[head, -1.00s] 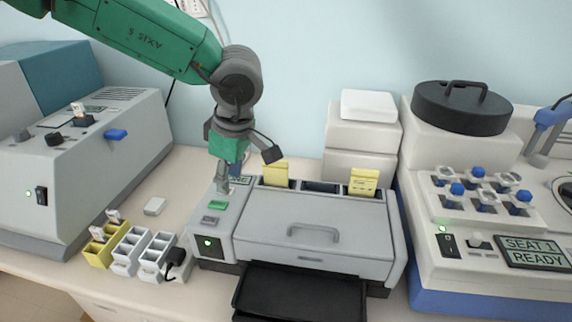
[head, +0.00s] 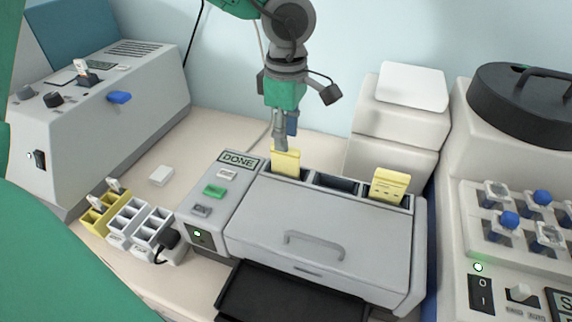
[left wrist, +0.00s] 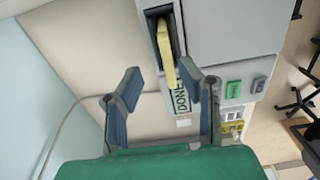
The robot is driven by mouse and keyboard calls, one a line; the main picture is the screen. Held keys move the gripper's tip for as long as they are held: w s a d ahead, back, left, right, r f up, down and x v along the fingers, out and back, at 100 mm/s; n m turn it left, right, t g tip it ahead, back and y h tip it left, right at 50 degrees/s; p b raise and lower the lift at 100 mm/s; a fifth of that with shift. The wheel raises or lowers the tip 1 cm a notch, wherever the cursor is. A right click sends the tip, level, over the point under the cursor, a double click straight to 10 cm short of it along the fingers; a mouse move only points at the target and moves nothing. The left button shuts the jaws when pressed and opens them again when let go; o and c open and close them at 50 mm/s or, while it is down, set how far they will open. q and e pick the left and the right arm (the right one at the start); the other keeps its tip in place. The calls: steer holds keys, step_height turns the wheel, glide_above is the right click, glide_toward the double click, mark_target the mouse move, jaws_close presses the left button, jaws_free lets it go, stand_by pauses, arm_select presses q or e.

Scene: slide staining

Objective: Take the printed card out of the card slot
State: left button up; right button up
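A yellow card (head: 286,163) stands upright in the left slot at the back of the grey printer (head: 320,235), beside a display reading DONE (head: 238,160). Another yellow card (head: 389,187), with dark marks, stands in the right slot. I cannot tell print on the left card. My left gripper (head: 284,142) points down just above and behind the left card. In the left wrist view its two fingers (left wrist: 161,78) are apart with nothing between them, and the left card (left wrist: 165,48) lies just ahead of them. My right gripper is not in view.
A grey machine (head: 110,105) stands at left, with small yellow and white racks (head: 128,217) in front. White boxes (head: 395,125) stand behind the printer at right. A staining unit with blue-capped holders (head: 509,220) is at far right. A black tray (head: 290,295) juts forward.

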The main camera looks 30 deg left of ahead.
mark_target(285, 161)
arm_select(q)
steer(key=shift+d+f, duration=0.15)
steer(key=shift+f, duration=0.45)
steer(key=f, duration=0.2)
steer(key=s+f, duration=0.1)
steer(key=f, duration=0.1)
steer(key=shift+f, duration=0.2)
steer(key=shift+w+f, duration=0.2)
steer(key=shift+f, duration=0.2)
steer(key=shift+s+r, duration=0.1)
steer(key=shift+c, duration=0.4)
jaws_close()
